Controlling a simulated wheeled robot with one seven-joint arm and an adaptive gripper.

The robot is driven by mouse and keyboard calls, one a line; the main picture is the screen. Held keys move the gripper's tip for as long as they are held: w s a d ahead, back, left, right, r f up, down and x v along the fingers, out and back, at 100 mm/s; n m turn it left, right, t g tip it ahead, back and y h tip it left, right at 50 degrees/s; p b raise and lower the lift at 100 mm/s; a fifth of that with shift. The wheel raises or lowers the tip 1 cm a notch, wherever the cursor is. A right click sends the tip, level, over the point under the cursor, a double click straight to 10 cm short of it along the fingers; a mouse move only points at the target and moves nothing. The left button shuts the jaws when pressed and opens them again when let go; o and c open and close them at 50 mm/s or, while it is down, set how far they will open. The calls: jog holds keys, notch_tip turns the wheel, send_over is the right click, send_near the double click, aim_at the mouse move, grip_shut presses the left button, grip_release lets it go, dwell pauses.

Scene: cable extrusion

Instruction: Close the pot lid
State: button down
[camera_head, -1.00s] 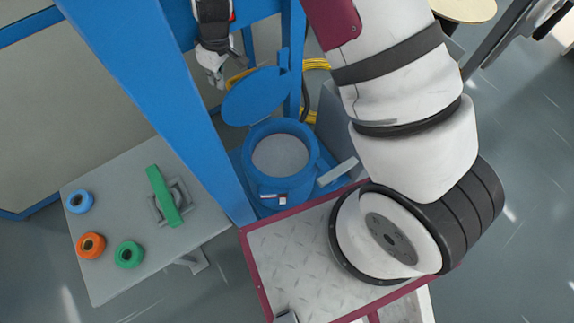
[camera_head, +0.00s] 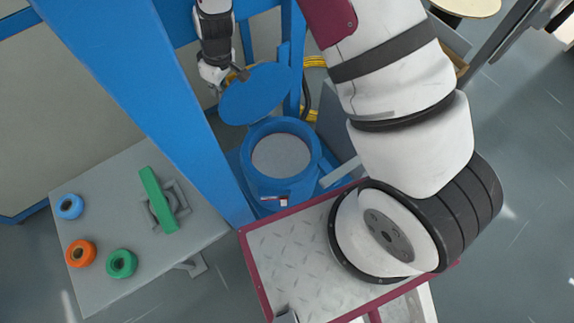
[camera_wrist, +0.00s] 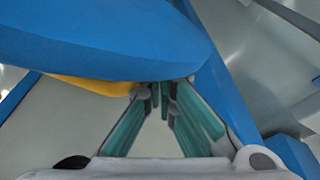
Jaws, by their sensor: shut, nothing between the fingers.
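The blue pot (camera_head: 282,185) stands upright inside the blue frame, with its round grey opening showing. Its blue lid (camera_head: 255,94) is raised on the hinge at the pot's back and tilts away from the opening. My gripper (camera_head: 238,76) is behind the lid's upper left edge, partly hidden by it. In the wrist view the lid (camera_wrist: 100,40) fills the top, and my gripper's fingertips (camera_wrist: 160,92) are together and empty beside its lower edge. I cannot tell whether they touch the lid.
A blue post (camera_head: 150,105) stands left of the pot. Beyond it a grey table (camera_head: 105,205) holds a green bar (camera_head: 158,200) and blue, orange and green rolls. Yellow cable (camera_head: 312,62) lies behind the pot.

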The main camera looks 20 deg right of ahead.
jog(key=shift+f, duration=0.3)
jog(key=shift+s+d, duration=0.1)
jog(key=shift+s, duration=0.05)
